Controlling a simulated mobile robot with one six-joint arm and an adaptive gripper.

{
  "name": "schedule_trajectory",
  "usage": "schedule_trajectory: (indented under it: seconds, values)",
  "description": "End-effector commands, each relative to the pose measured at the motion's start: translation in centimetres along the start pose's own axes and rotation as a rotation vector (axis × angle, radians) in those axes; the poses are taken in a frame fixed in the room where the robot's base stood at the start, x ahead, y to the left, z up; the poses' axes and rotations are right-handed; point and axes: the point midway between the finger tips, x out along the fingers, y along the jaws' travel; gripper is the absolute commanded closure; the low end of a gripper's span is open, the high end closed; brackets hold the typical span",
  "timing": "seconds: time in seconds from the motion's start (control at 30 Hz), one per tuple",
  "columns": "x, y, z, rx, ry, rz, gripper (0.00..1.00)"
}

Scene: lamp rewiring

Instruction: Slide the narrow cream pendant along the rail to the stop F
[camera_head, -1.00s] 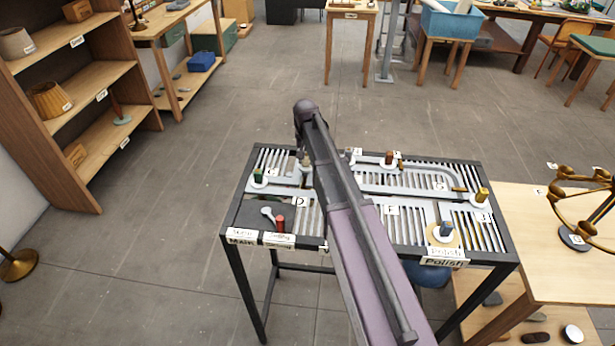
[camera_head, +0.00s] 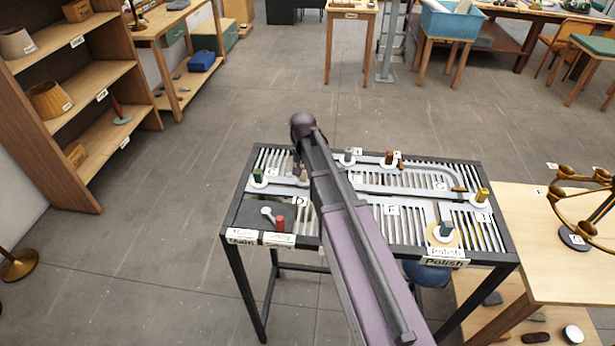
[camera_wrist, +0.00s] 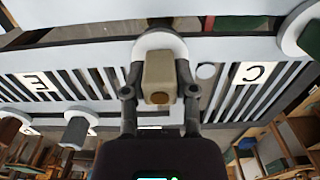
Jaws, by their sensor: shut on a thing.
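The narrow cream pendant (camera_wrist: 158,70) is a tan block with a white disc behind it, seen close in the wrist view. In the head view it (camera_head: 303,174) stands on the left part of the rail plate, partly hidden by my arm. My gripper (camera_wrist: 160,92) is shut on it, one finger on each side. In the head view my gripper (camera_head: 297,166) is small and partly hidden. The label F (camera_head: 392,210) lies on the slatted plate right of my arm, toward the front.
A red piece (camera_head: 280,224) stands at front left. My arm crosses over the middle.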

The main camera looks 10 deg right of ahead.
Motion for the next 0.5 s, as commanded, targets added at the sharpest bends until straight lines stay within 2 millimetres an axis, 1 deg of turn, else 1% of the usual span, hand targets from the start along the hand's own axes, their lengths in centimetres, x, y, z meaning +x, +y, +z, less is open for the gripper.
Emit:
schedule_trajectory:
  seconds: [0.03, 0.3, 0.5]
  values:
    - [0.0, 0.1, 0.6, 0.000, -0.002, 0.000, 1.00]
    - [0.0, 0.0, 2.4, 0.000, -0.002, 0.000, 1.00]
    - [0.0, 0.0, 2.8, 0.000, -0.001, 0.000, 1.00]
